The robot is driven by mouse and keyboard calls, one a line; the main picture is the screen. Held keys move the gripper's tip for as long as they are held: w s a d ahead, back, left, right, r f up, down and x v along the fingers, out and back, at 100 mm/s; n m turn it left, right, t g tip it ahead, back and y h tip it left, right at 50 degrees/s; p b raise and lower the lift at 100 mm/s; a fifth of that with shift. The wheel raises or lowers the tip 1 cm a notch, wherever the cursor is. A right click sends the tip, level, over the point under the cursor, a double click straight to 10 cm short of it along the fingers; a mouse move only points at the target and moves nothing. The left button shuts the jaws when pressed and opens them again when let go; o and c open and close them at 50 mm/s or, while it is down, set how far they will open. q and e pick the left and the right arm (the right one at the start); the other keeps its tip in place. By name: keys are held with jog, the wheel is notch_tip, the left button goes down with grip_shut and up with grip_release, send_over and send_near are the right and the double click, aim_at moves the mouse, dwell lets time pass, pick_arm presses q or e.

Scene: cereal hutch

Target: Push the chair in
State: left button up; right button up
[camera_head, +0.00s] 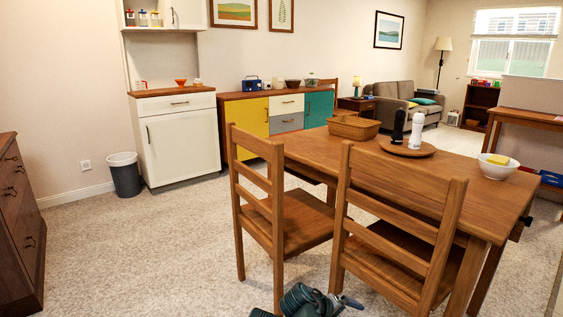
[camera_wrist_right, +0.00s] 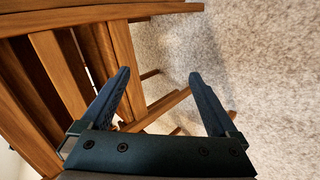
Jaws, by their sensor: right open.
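Two wooden ladder-back chairs stand at the near side of the wooden table (camera_head: 450,205). The left chair (camera_head: 300,222) has much of its seat showing outside the table edge. The right chair (camera_head: 445,262) is closer to the camera, its back rising in front of the table. My right gripper (camera_head: 345,301) is low at the bottom of the head view, beside the right chair's legs. In the right wrist view this gripper (camera_wrist_right: 165,98) is open and holds nothing. Wooden chair slats (camera_wrist_right: 60,70) fill the left of that view, close to one finger. My left gripper is not in view.
On the table are a basket (camera_head: 354,127), a round tray (camera_head: 407,148) with two shakers, and a white bowl (camera_head: 494,170). A bin (camera_head: 126,175) and white cabinet (camera_head: 180,140) stand behind. A dark dresser (camera_head: 20,225) is at left. Carpet (camera_head: 140,255) is clear between.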

jog(key=s+a+r+g+y+p, duration=0.1)
jog(key=s+a+g+y+p, duration=0.5)
jog(key=s+a, duration=0.75)
pick_arm(q)
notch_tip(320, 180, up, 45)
jog(key=p, duration=3.7)
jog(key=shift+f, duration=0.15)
pick_arm(e)
notch_tip(320, 180, up, 37)
jog(key=s+d+t+y, duration=0.1)
jog(key=d, duration=0.1)
jog(key=shift+s, duration=0.3)
